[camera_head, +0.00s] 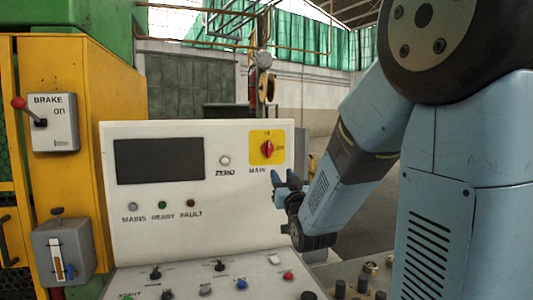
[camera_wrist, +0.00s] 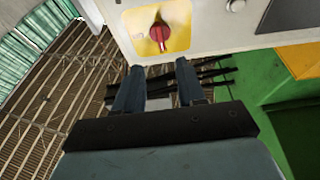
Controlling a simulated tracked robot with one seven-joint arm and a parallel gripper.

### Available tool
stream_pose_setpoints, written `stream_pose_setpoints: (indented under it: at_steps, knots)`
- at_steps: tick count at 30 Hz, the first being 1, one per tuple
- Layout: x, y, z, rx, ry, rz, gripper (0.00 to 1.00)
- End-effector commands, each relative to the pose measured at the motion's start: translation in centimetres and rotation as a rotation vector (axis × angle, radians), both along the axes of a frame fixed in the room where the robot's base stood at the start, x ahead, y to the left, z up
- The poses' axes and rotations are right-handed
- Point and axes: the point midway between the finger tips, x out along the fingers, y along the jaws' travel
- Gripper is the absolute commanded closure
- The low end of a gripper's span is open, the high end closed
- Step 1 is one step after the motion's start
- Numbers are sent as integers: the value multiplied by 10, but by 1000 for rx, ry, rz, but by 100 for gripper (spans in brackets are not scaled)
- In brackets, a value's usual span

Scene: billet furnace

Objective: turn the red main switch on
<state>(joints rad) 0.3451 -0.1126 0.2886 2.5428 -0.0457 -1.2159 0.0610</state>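The red main switch (camera_head: 267,149) is a rotary knob on a yellow plate (camera_head: 257,140), at the upper right of the white console panel (camera_head: 235,230). The word MAIN stands below the plate. In the wrist view the red knob (camera_wrist: 159,33) shows at the top middle on its yellow plate. My gripper (camera_head: 279,180) is just below and right of the knob in the head view, apart from it. In the wrist view its two fingers (camera_wrist: 156,88) are spread with a gap between them and nothing held. The knob lies beyond the fingertips.
The panel carries a dark screen (camera_head: 159,161), a ZERO button (camera_head: 225,160) and several lamps. Knobs and buttons, one red (camera_head: 288,276), sit on the desk below. A BRAKE lever box (camera_head: 53,122) and a grey lever box (camera_head: 64,252) are at left.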

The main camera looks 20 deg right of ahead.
Motion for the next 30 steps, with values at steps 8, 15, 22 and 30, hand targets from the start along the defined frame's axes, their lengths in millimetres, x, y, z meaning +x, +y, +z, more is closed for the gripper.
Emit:
stream_pose_setpoints:
  at_steps: [8, 15, 22, 30]
  knots:
    - [7, -1, 6, 5, -45, 4, 61]
    - [41, -2, 20, 5, -46, 3, 61]
    - [79, -2, 35, 5, -44, 3, 61]
    - [114, -1, 50, 5, -43, 4, 61]
